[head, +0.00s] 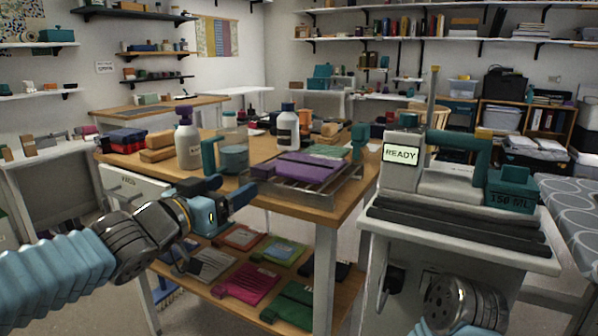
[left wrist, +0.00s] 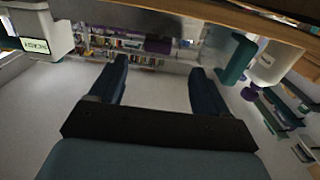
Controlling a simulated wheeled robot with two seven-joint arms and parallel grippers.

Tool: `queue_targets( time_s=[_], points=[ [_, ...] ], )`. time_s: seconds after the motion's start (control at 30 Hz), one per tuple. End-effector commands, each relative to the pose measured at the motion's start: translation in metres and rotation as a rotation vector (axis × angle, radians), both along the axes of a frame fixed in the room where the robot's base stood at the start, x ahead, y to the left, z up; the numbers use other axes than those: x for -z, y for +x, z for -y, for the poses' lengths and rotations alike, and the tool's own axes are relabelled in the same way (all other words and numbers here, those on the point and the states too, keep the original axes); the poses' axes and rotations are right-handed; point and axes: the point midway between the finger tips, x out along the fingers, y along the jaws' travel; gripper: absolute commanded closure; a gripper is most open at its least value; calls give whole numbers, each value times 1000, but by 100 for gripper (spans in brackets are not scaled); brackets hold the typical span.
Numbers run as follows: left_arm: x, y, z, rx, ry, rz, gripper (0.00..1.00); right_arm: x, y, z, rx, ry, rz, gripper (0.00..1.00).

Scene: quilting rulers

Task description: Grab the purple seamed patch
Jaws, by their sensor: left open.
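The purple patch (head: 308,167) lies flat on a metal rack tray (head: 345,183) at the front right of the wooden table, with a green piece (head: 328,151) just behind it. Any seam on it is too small to make out. My left gripper (head: 245,196) is in front of the table, to the left of the patch and a little lower, apart from it. In the left wrist view its two fingers (left wrist: 160,65) are spread with nothing between them. My right arm shows at the bottom right of the head view, but its gripper is not seen.
White bottles (head: 189,146) and wooden blocks stand behind and left of the tray. A lower shelf (head: 208,286) holds several coloured folded pieces. A machine with a READY display (head: 401,155) stands on a white cart at right. A floor gap separates cart and table.

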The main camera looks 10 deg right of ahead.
Motion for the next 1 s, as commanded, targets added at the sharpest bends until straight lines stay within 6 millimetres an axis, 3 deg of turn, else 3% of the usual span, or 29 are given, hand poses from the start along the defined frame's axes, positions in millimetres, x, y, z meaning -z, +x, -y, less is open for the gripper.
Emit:
queue_targets(
  time_s=[0.1, 0.6, 0.87, 1.0],
  points=[
    [2, 18, 14, 2, 0, -3, 23, 5, 1, 1, 2, -2, 1, 57],
    [-3, 66, 52, 0, 0, -1, 23, 7, 1, 3, 4, -3, 2, 57],
    [-3, 70, 55, -1, 0, -1, 23, 7, 1, 2, 4, -3, 2, 57],
    [-3, 70, 54, -1, 0, -1, 40, 8, 1, 2, 4, -3, 2, 57]
  ],
)
